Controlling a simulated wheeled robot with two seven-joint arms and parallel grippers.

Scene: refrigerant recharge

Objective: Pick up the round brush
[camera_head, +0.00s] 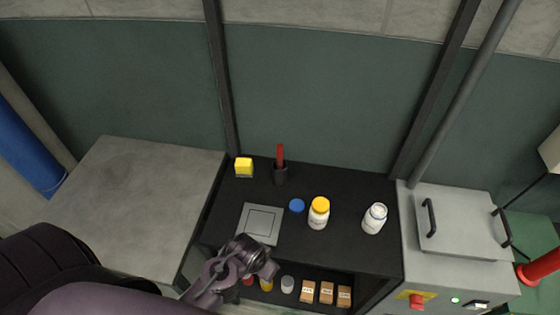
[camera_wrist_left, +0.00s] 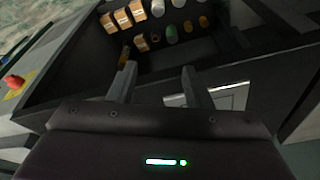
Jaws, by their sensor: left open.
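A red handle (camera_head: 280,154) stands upright in a small dark cup (camera_head: 280,176) at the back of the black bench top. It may be the round brush; any bristles are hidden in the cup. My left gripper (camera_head: 265,268) is over the front edge of the bench, well in front of the cup and apart from it. In the left wrist view its two fingers (camera_wrist_left: 158,82) are spread with nothing held between them. The red handle does not show clearly in the wrist view. My right gripper is in neither view.
On the bench top (camera_head: 340,192) stand a yellow block (camera_head: 244,167), a blue cap (camera_head: 297,205), a yellow-capped bottle (camera_head: 318,213), a white jar (camera_head: 375,218) and a grey square plate (camera_head: 260,223). Small boxes (camera_head: 326,292) and bottles sit on the shelf below. A grey machine (camera_head: 455,230) stands right.

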